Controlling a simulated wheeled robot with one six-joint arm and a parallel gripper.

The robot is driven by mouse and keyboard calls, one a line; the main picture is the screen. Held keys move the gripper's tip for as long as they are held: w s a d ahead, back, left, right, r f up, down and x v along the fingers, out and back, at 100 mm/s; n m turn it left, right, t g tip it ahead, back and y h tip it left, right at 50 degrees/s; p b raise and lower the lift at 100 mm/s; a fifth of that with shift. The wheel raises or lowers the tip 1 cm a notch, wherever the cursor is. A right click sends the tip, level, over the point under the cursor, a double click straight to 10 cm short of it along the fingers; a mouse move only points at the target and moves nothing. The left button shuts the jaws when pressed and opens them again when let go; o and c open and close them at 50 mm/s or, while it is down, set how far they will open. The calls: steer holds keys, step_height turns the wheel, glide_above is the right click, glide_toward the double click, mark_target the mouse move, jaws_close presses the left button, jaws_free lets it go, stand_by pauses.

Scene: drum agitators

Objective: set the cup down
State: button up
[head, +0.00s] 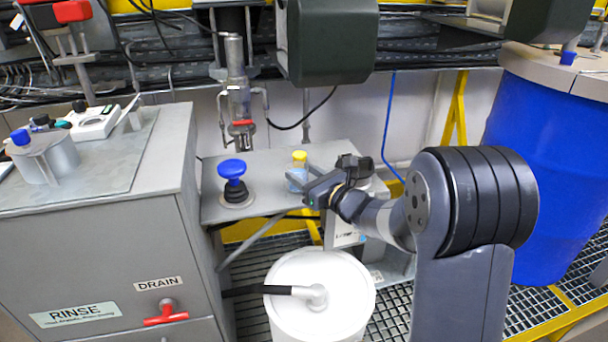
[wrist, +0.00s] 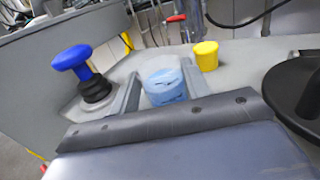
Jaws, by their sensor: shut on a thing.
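The cup (wrist: 163,82) is small, clear and bluish. In the wrist view it is between the two grey fingers of my gripper (wrist: 160,84), which are shut on it. In the head view the cup (head: 296,178) shows at the left end of my gripper (head: 308,186), over the grey shelf (head: 270,196). It looks about upright. I cannot tell whether its base touches the shelf. The fingers hide part of it.
A yellow-capped thing (head: 300,160) is close behind the cup. A blue-knobbed valve (head: 233,182) stands to its left. A metal nozzle (head: 238,95) hangs above the shelf's back. A white drum (head: 320,290) is below in front. Bare shelf lies between valve and cup.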

steer(key=shift+f, duration=0.1)
steer(key=o, duration=1.1)
steer(key=v, duration=1.2)
steer(key=shift+b, duration=0.45)
